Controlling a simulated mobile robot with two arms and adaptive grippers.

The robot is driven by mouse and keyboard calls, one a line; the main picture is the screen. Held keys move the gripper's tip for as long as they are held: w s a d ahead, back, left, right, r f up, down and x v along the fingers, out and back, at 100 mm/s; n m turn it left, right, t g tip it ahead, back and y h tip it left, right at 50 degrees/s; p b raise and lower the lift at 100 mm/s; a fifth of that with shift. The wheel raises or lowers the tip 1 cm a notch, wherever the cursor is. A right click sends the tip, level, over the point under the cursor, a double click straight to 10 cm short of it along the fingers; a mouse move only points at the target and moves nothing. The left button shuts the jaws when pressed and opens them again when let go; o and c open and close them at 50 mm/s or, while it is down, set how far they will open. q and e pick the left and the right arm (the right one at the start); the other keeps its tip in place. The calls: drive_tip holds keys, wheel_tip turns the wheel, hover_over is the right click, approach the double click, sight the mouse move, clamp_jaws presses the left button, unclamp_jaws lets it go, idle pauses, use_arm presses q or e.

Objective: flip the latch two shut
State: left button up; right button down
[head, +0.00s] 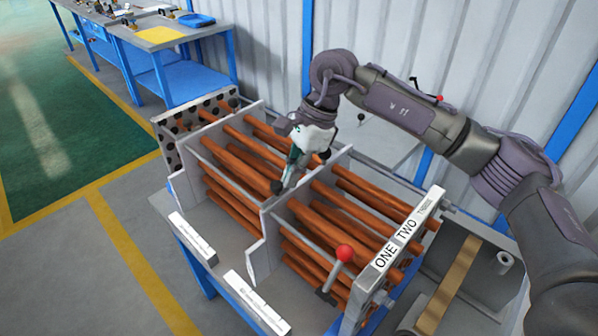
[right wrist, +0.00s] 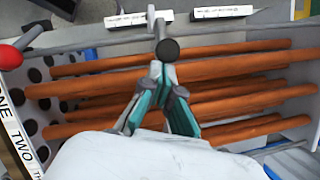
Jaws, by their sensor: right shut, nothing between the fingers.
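A plate labelled ONE and TWO (head: 398,246) stands at the right end of a rack of copper tubes; it is partly cut off in the right wrist view (right wrist: 22,140). A lever with a red knob (head: 345,253) rises on the near side by ONE; the knob shows in the right wrist view (right wrist: 10,57). I cannot tell which part is latch two. My right gripper (head: 286,181) points down over the rack's middle, shut and empty. Its tips (right wrist: 160,82) are close to a black knob (head: 276,187), also in the right wrist view (right wrist: 167,50); contact is unclear. My left gripper is out of view.
Upright grey plates (head: 262,228) divide the rack of copper tubes (head: 330,212). A small red knob (head: 438,97) and a black knob (head: 360,117) show at the back near the corrugated wall. A blue workbench (head: 165,40) stands far left. The floor at left is clear.

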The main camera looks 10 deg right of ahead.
drive_tip(key=shift+a, duration=0.1)
drive_tip(key=v, duration=1.2)
